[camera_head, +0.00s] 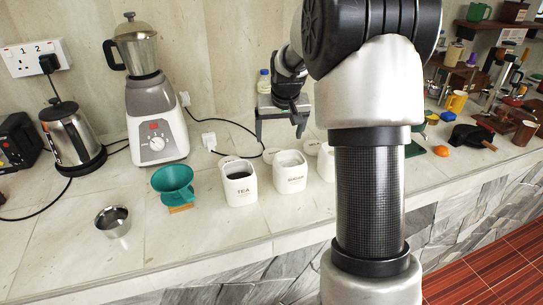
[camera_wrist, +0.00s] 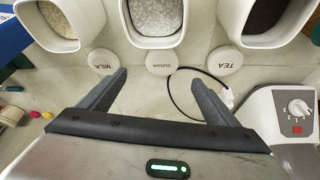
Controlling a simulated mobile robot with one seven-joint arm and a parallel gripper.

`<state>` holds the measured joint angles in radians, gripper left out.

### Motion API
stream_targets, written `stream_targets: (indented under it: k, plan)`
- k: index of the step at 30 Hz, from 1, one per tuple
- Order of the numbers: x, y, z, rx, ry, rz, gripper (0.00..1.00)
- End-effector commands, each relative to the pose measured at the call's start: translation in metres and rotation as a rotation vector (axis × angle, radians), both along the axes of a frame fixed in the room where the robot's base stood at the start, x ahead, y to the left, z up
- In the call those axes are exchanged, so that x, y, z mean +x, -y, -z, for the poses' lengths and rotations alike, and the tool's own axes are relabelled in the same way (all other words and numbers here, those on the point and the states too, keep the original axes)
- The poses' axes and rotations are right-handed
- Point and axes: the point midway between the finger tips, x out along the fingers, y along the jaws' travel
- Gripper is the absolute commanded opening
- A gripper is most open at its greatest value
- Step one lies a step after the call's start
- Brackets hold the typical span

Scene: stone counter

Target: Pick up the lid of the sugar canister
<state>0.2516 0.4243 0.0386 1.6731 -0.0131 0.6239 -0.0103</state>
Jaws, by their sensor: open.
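The sugar canister (camera_head: 290,175) is a white open box labelled SUGAR on the counter; it also shows in the wrist view (camera_wrist: 156,41), with pale contents. Its round white lid (camera_wrist: 162,63), marked SUGAR, lies on the counter right behind it. In the head view the lid (camera_head: 270,155) is partly hidden by the canister. My gripper (camera_head: 280,137) is open and empty, raised above the counter behind the canisters. In the wrist view its fingers (camera_wrist: 160,76) spread to either side of the lid, apart from it.
The tea canister (camera_head: 240,187) and the partly hidden milk canister (camera_head: 326,164) flank the sugar canister. Their lids, TEA (camera_wrist: 222,62) and MILK (camera_wrist: 104,62), lie on either side. A black cable (camera_wrist: 176,98) runs on the counter near the lids. A blender (camera_head: 155,115) stands left.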

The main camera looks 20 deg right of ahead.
Motion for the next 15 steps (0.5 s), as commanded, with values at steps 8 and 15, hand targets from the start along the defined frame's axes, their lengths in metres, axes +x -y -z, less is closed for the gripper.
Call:
stream_targets:
  k: [8,15]
  plan:
    - [0.021,0.004,0.05,0.0,0.0,0.0,0.84]
    - [0.029,0.004,0.064,0.0,-0.001,-0.001,0.84]
